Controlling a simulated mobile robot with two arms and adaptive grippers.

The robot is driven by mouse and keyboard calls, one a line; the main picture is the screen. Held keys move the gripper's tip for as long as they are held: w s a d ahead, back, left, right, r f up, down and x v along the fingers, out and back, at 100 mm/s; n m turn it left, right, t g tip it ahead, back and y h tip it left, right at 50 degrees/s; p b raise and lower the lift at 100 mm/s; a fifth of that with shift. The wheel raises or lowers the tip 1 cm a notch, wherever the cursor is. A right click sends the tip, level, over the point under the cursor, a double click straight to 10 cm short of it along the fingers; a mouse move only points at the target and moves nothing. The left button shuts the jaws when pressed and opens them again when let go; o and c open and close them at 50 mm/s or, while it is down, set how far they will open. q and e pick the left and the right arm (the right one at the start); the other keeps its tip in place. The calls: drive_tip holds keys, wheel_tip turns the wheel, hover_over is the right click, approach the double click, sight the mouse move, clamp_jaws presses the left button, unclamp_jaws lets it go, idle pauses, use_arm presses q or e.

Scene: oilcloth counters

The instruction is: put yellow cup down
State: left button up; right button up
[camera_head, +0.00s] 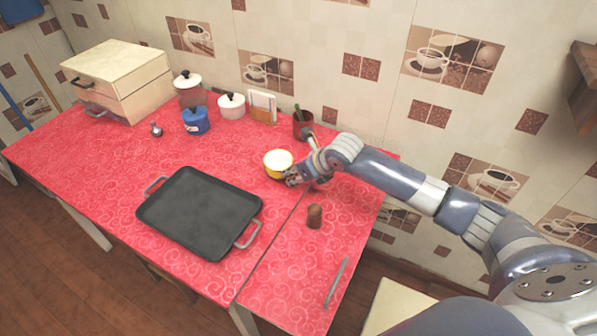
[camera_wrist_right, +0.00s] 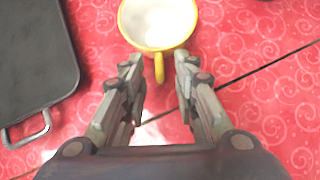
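The yellow cup (camera_head: 277,163) is white inside and stands upright on the red oilcloth counter (camera_head: 235,150), or very near it. In the right wrist view the cup (camera_wrist_right: 150,45) is at the top, its handle pointing down toward me. My right gripper (camera_head: 291,177) is beside the cup on its right in the head view. In the wrist view the right gripper's fingers (camera_wrist_right: 159,68) are apart, one on each side of the handle, with gaps visible. The cup's underside is hidden. My left gripper is not in view.
A black tray with handles (camera_head: 200,212) lies left of the cup. A brown cylinder (camera_head: 314,216) and a grey bar (camera_head: 336,282) are at the front right.

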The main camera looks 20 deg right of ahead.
drive_tip(key=v, duration=1.2)
drive_tip(key=shift+r, duration=0.1)
